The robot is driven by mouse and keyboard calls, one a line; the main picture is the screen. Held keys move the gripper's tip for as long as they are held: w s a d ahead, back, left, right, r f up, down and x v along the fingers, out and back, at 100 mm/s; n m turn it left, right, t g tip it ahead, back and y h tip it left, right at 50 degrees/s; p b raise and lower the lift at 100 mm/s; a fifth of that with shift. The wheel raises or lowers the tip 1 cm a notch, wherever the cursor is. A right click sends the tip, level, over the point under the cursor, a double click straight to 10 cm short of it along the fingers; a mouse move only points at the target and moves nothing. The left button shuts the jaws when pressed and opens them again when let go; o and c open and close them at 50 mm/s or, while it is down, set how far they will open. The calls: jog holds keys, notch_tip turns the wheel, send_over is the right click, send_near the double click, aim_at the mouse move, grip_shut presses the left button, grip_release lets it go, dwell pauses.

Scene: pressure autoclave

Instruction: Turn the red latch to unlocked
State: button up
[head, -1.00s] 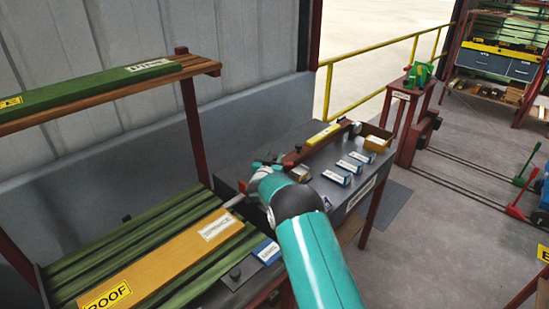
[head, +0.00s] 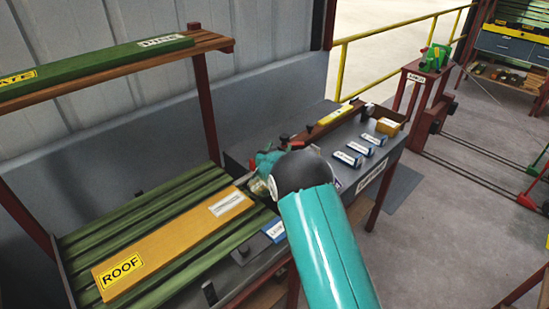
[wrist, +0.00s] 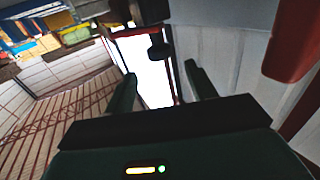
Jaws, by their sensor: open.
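In the wrist view my gripper (wrist: 160,85) is open, with its two dark fingers apart and nothing seen between them. In the head view my teal arm reaches toward the grey bench, and its black joint hides the gripper's tips. I cannot make out a red latch for certain. A red lever (head: 527,199) stands on the floor at the right edge of the head view, well away from my arm. A blurred dark red part (wrist: 295,48) fills the upper right of the wrist view; I cannot tell what it is.
A slatted green rack holds a yellow ROOF board (head: 170,245) left of my arm. A wooden shelf (head: 130,72) overhangs it. A yellow railing (head: 400,35) stands behind.

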jog(key=v, duration=0.5)
jog(key=shift+s+a, duration=0.15)
jog(key=shift+s, duration=0.2)
jog(key=shift+c, duration=0.5)
